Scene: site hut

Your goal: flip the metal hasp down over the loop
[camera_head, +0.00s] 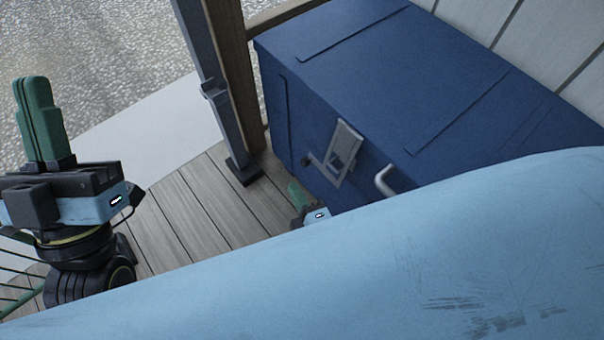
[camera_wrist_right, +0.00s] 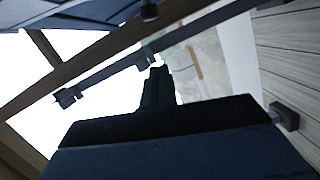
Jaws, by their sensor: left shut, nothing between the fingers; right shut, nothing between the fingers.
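The grey metal hasp (camera_head: 349,138) is on the front of the blue chest (camera_head: 350,70), near the lid's front edge. A small bar with a dark round end (camera_head: 308,160) juts out to its left. I cannot make out the loop or how far the hasp is folded. My right gripper (camera_head: 296,189) is shut and empty, below and left of the hasp, mostly hidden behind my own pale blue arm. Its closed dark fingers show in the right wrist view (camera_wrist_right: 158,88). My left gripper (camera_head: 38,115) is shut and empty at the far left, away from the chest.
A pale handle (camera_head: 385,181) sticks out from the chest front, right of the hasp. A grey metal post (camera_head: 208,90) and wooden post (camera_head: 236,75) stand left of the chest. Plank floor (camera_head: 195,205) lies between my left gripper and the chest. My arm covers the lower view.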

